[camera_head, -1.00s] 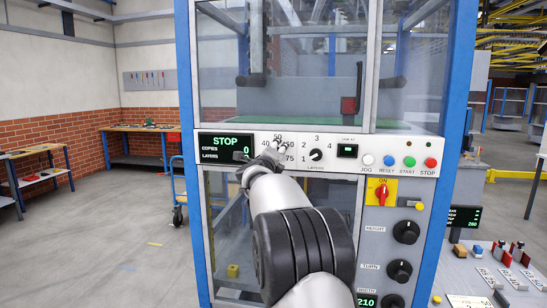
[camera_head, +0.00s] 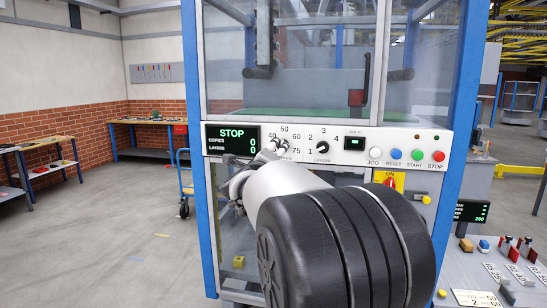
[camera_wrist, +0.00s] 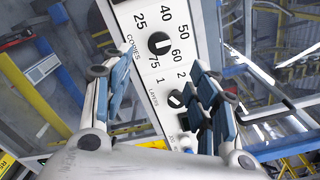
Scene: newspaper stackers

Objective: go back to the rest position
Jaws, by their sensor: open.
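My gripper (camera_head: 262,160) is in front of the control panel (camera_head: 222,160) of the blue-framed machine, beside the copies knob (camera_head: 280,149). My arm hides part of it in the head view. In the wrist view my gripper (camera_wrist: 150,75) has its two fingers wide apart with nothing between them. The copies knob (camera_wrist: 159,43) and the layers knob (camera_wrist: 181,97) lie beyond the fingers, the layers knob partly behind the right finger. The display (camera_head: 232,139) reads STOP, with copies 0 and layers 0.
The glass-sided machine frame (camera_head: 193,100) stands close ahead. Jog, reset, start and stop buttons (camera_head: 417,155) are on the panel's right. A console (camera_head: 500,285) stands at the lower right. A workbench (camera_head: 150,122) and a blue cart (camera_head: 183,180) are at the left, with open floor in front.

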